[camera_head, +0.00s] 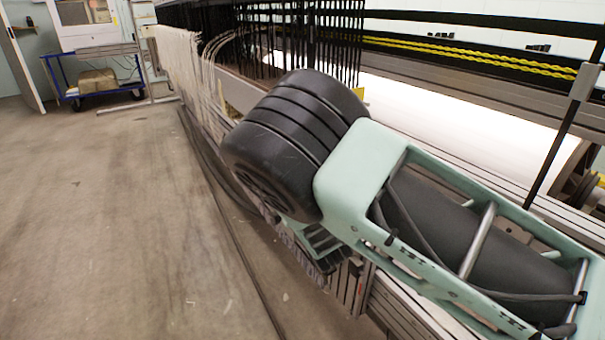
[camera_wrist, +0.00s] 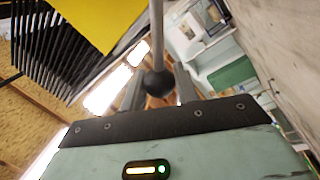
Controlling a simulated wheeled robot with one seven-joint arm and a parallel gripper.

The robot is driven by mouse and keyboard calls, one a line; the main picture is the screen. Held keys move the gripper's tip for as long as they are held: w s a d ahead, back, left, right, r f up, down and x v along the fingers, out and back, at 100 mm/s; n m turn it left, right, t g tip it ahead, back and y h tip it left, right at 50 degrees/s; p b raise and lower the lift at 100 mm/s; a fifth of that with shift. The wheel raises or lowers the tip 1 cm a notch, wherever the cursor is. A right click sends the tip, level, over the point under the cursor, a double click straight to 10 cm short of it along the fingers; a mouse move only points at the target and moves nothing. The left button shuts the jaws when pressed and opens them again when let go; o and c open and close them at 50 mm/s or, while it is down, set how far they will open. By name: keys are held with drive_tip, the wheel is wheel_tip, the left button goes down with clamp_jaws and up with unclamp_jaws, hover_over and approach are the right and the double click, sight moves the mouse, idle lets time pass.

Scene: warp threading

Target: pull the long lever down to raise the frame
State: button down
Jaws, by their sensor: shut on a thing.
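In the wrist view the long lever (camera_wrist: 157,38) is a thin grey metal rod with a dark round knob (camera_wrist: 158,84) at its end. My gripper (camera_wrist: 158,78) has one finger on each side of the knob and is shut on it. In the head view my own arm covers the middle and right, and the gripper and the knob are hidden behind it. The frame of the loom carries a row of black vertical strips (camera_head: 335,40) at the top centre. Dark strips (camera_wrist: 50,50) also show in the wrist view, beside a yellow plate (camera_wrist: 100,18).
Pale threads (camera_head: 185,65) hang along the loom's left side. A white sheet (camera_head: 430,115) and a beam with yellow chain (camera_head: 480,58) lie at the right. A blue cart (camera_head: 100,85) with a box stands at the back left. The floor (camera_head: 100,220) at left is clear.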

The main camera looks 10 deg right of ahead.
drive_tip(key=s+a+f+n+b, duration=0.1)
drive_tip(key=a+f+n+b, duration=0.1)
drive_tip(key=f+n, duration=0.1)
drive_tip(key=a+f+n+y+b, duration=0.1)
drive_tip(key=a+f+n+b, duration=0.1)
drive_tip(key=f, duration=0.4)
drive_tip(key=shift+s+n, duration=0.35)
drive_tip(key=shift+n, duration=0.05)
drive_tip(key=shift+d+f, duration=0.1)
drive_tip(key=shift+f, duration=0.15)
drive_tip(key=c, duration=1.2)
unclamp_jaws()
drive_tip(key=shift+o, duration=0.5)
drive_tip(key=shift+r, duration=0.1)
drive_tip(key=p+v, duration=0.2)
drive_tip(key=v, duration=1.5)
drive_tip(key=shift+d+p, duration=0.25)
drive_tip(key=shift+p, duration=0.1)
